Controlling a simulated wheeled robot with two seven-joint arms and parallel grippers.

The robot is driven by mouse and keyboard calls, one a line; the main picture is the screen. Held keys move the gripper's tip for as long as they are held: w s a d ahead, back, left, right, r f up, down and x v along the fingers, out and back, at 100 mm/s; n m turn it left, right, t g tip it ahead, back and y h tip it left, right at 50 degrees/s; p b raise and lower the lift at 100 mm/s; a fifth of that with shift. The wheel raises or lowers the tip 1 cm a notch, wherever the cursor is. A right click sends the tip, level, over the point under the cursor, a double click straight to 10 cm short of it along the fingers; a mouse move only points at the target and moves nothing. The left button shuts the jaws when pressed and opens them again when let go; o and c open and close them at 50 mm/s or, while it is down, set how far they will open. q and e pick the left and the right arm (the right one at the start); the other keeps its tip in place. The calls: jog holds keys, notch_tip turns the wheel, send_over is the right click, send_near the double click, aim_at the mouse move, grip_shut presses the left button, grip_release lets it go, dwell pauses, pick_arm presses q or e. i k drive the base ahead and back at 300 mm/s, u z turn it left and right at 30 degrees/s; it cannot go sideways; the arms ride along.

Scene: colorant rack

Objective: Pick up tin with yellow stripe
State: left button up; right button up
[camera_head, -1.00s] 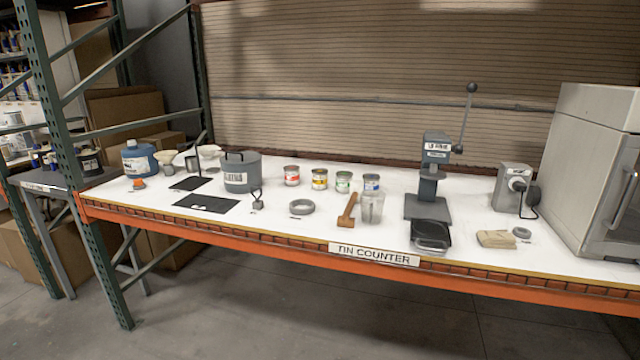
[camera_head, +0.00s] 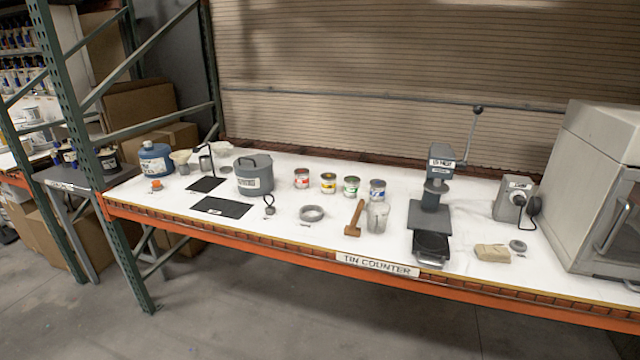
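The tin with the yellow stripe (camera_head: 328,183) stands upright on the white counter (camera_head: 290,222). It is second from the left in a row of small tins. The tin with the red stripe (camera_head: 302,178) is to its left. The tin with the green stripe (camera_head: 351,186) and the tin with the blue stripe (camera_head: 377,190) are to its right. Neither of my grippers shows in the head view.
A grey lidded pot (camera_head: 253,175) stands left, a lever press (camera_head: 432,195) right. An orange beam (camera_head: 270,246) runs along the counter's front edge.

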aim_at(327, 187)
jog(key=u, duration=1)
jog(key=i, duration=2.8)
jog(key=z, duration=2.2)
